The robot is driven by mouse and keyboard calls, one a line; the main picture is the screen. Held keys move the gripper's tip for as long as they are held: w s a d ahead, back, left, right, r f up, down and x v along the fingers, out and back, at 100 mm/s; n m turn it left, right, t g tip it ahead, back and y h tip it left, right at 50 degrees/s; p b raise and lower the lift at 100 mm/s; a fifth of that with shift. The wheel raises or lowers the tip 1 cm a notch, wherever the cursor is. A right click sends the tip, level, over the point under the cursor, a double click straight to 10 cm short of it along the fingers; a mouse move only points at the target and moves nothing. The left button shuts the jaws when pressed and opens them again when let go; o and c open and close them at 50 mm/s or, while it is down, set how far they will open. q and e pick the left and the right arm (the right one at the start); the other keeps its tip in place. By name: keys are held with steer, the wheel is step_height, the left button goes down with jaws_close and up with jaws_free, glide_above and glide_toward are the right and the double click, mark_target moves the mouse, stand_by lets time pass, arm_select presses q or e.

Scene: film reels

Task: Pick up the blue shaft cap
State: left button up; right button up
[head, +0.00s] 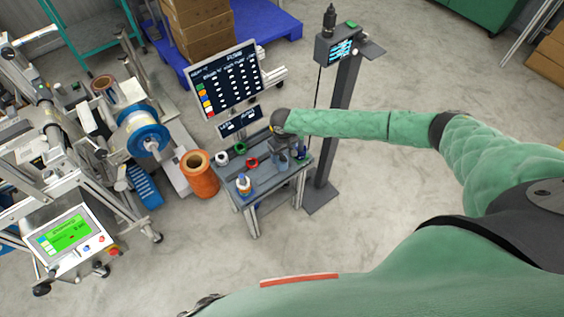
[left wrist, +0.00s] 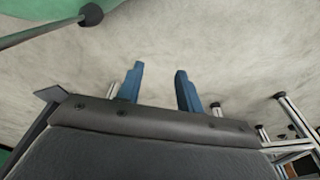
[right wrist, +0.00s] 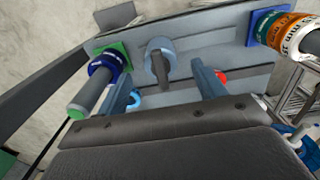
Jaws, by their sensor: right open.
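A light blue round cap (right wrist: 160,47) with a grey stem lies on the grey cart top in the right wrist view. It looks like the blue shaft cap. My right gripper (right wrist: 163,70) is open, its blue fingers apart on either side of the cap's stem, nothing held. In the head view the right gripper (head: 282,155) hangs over the right part of the cart and partly hides what is below. My left gripper (left wrist: 157,72) is open and empty over bare floor in the left wrist view; it is not seen in the head view.
A dark blue ring with a grey cylinder (right wrist: 101,72) stands close left of the cap. A red part (right wrist: 221,76) is right of the right finger. An orange-labelled roll (right wrist: 290,33) stands farther right. The cart (head: 230,188) sits beside a dark post (head: 340,120) and an orange spool (head: 202,180).

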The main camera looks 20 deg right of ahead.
mark_target(283, 161)
steer(key=shift+f, duration=0.55)
step_height(283, 161, down, 4)
steer(key=p, duration=0.2)
steer(key=shift+r+p, duration=0.1)
steer(key=shift+p, duration=0.2)
arm_select(q)
steer(key=s+a+f, duration=0.2)
steer(key=s+f, duration=0.1)
steer(key=f, duration=0.1)
steer(key=shift+s+a+f, duration=0.2)
steer(key=shift+s, duration=0.15)
arm_select(e)
steer(key=shift+f, duration=0.6)
steer(key=shift+c, duration=0.4)
steer(key=c, duration=1.1)
